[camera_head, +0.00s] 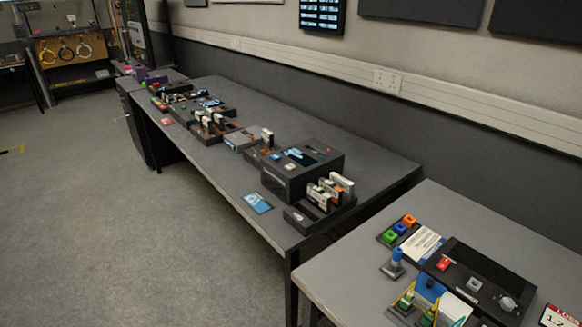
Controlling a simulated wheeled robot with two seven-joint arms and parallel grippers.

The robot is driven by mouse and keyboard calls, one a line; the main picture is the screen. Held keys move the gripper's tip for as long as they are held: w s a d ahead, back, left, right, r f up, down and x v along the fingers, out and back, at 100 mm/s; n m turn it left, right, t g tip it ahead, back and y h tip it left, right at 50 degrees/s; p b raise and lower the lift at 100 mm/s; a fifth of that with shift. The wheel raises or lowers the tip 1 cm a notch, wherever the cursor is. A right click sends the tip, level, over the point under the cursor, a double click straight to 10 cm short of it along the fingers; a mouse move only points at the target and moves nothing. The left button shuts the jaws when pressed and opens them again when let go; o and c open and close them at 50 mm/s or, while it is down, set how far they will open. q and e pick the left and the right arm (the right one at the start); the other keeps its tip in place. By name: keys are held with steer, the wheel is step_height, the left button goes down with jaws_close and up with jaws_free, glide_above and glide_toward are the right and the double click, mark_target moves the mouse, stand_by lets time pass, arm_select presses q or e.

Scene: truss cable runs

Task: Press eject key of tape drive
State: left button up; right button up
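A black box-shaped device (292,184), which looks like the tape drive, stands at the near right part of the long grey table. Its top has a lit blue-white panel (297,154) and a small red spot (327,150). Which part is the eject key is too small to tell. A rack (307,219) of upright white cartridges (331,190) stands against its near right side. Neither of my grippers is in view.
The long table (375,173) also bears several other devices (208,117) and a blue card (257,203) by its front edge. A nearer table (345,268) holds coloured buttons (400,227) and a black panel (487,275). The floor (120,240) at the left is clear.

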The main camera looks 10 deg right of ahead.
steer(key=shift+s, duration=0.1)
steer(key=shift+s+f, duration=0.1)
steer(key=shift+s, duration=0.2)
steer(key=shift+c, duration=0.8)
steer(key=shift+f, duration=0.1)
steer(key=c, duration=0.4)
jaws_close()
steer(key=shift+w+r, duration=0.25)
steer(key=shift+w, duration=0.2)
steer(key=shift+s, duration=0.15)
